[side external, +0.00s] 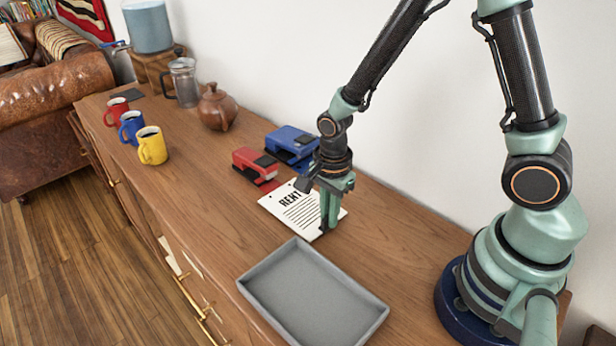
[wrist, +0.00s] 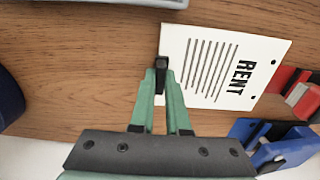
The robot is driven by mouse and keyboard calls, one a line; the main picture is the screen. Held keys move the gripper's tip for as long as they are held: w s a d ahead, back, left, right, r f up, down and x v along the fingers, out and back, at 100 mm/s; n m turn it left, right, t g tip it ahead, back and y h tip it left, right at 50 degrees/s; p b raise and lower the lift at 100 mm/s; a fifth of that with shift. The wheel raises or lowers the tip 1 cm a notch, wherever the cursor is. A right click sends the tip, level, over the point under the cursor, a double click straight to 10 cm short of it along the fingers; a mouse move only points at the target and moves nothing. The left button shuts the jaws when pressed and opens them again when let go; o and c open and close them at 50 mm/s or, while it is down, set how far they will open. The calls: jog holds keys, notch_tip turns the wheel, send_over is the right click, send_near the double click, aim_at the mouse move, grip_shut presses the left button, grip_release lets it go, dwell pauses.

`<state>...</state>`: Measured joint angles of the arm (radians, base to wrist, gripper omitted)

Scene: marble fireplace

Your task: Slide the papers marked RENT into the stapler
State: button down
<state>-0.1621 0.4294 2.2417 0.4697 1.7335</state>
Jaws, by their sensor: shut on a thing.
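The white papers marked RENT (side external: 291,208) lie low over the wooden top, with the RENT end toward a red desk device (side external: 256,164). In the wrist view the papers (wrist: 215,65) show two dark dots near the RENT end. That end is close to or touching the red device (wrist: 296,90); I cannot tell if it is inside. My gripper (side external: 327,229) points down and is shut on the papers' opposite edge, also seen in the wrist view (wrist: 161,66). A blue desk device (side external: 291,142) stands behind the red one. I cannot tell surely which device is the stapler.
An empty grey tray (side external: 262,287) lies in front of the papers. Red (side external: 115,112), blue (side external: 131,128) and yellow (side external: 152,146) mugs stand at the left, with a brown teapot (side external: 217,108) behind. The wooden top (side external: 205,205) is clear left of the papers. The wall borders the back.

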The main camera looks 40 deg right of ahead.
aim_at(315, 216)
jog(key=shift+w, duration=0.7)
jog(key=shift+w, duration=0.35)
jog(key=shift+w, duration=0.4)
dwell(0.5)
jog(key=shift+w, duration=0.3)
jog(key=shift+w, duration=0.25)
dwell(0.3)
jog(key=shift+f, duration=0.25)
dwell(0.5)
jog(key=c, duration=0.8)
grip_release()
